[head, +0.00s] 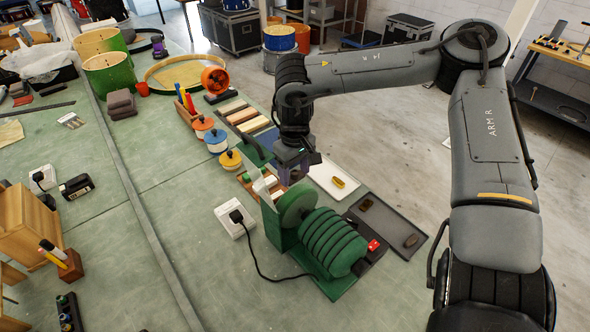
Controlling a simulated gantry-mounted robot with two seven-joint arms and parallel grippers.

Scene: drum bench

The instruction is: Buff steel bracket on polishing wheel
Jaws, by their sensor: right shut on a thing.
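The green polishing machine (334,245) stands on the bench at lower centre. Its round green wheel (297,204) is at its upper left end. My right gripper (291,168) points down just behind the wheel, above the bench. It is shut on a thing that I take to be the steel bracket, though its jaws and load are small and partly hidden. A pale grey metal piece (262,186) stands beside the wheel; I cannot tell whether it is the bracket or part of the machine. My left gripper is out of view.
A black cord runs to a white socket box (229,223). Lidded pots (216,142) stand behind left.

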